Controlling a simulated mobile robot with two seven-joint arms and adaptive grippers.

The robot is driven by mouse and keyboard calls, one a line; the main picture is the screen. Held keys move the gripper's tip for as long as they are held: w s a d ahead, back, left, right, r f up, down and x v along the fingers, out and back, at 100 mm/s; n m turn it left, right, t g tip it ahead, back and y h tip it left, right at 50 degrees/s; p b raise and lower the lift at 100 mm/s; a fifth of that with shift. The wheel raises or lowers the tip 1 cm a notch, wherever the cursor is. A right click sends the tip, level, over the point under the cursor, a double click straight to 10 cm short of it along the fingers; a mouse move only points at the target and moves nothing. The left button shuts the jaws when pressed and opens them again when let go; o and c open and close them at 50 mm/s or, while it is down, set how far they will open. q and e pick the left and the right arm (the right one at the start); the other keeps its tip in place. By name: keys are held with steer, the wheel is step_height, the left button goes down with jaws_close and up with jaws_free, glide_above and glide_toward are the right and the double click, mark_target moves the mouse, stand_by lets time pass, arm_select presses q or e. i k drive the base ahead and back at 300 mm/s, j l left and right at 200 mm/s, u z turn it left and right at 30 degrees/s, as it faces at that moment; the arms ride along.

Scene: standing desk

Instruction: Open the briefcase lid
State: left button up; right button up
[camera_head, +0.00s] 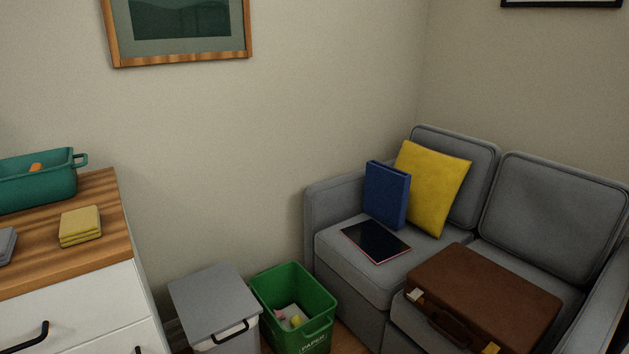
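The brown briefcase (490,293) lies flat on the right seat of the grey sofa. Its lid is shut. Its dark handle (449,328) and light metal latches (415,294) are on the side facing the front left. The second latch (491,348) is near the bottom edge of the view. Neither of my grippers is in view.
On the sofa (352,257), left of the briefcase, are a dark tablet (376,242), a blue binder (386,194) and a yellow cushion (432,188). A green paper bin (318,333) and grey-lidded bin (213,303) stand left. A wooden-topped cabinet (100,253) is at far left.

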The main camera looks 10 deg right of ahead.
mark_target(499, 305)
steer(key=k+l+z, duration=0.15)
steer(key=z, duration=1.1)
